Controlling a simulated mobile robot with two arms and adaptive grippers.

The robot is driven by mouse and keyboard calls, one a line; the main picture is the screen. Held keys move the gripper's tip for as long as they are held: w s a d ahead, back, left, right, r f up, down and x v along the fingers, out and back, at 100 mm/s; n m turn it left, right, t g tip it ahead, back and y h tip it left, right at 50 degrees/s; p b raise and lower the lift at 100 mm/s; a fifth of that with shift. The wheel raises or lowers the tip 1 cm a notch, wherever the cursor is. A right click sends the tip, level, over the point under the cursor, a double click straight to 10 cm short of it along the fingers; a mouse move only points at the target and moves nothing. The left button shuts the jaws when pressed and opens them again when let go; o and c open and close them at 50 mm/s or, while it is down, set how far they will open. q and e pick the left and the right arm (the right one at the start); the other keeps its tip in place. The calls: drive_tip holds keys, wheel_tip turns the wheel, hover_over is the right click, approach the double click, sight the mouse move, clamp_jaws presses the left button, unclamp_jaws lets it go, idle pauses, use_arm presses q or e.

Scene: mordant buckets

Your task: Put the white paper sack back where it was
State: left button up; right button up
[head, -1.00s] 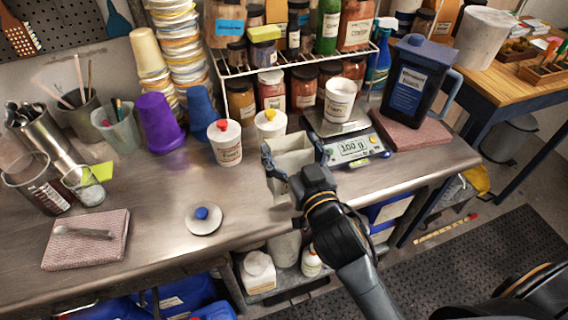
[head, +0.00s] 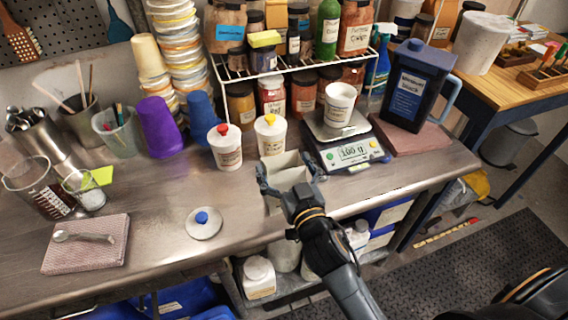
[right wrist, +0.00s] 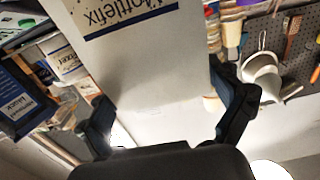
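The white paper sack (head: 287,172) is at the front of the steel bench, left of the scale. Its top is open, and a blue-lettered label shows in the right wrist view, where the sack (right wrist: 160,75) fills the space between the fingers. My right gripper (head: 289,174) has one finger on each side of the sack, pressed against its sides; the fingers also show in the right wrist view (right wrist: 168,112). I cannot tell whether the sack's base touches the bench. My left gripper is not in view.
The scale (head: 352,154) reads about 100 g and carries a white tub (head: 340,103). Two lidded white cups (head: 226,150) (head: 270,135) stand behind the sack. A round lid with a blue knob (head: 203,223) lies to the left. Bare bench (head: 160,200) lies left of it.

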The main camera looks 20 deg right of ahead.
idle(0.3)
drive_tip(key=shift+r, duration=0.2)
drive_tip(key=shift+s+f, duration=0.15)
drive_tip(key=shift+s, duration=0.15)
drive_tip(key=s+b, duration=0.3)
drive_tip(key=s, duration=0.8)
drive_tip(key=shift+s+d+r, duration=0.2)
drive_tip(key=shift+d, duration=0.05)
drive_tip(key=shift+f, duration=0.1)
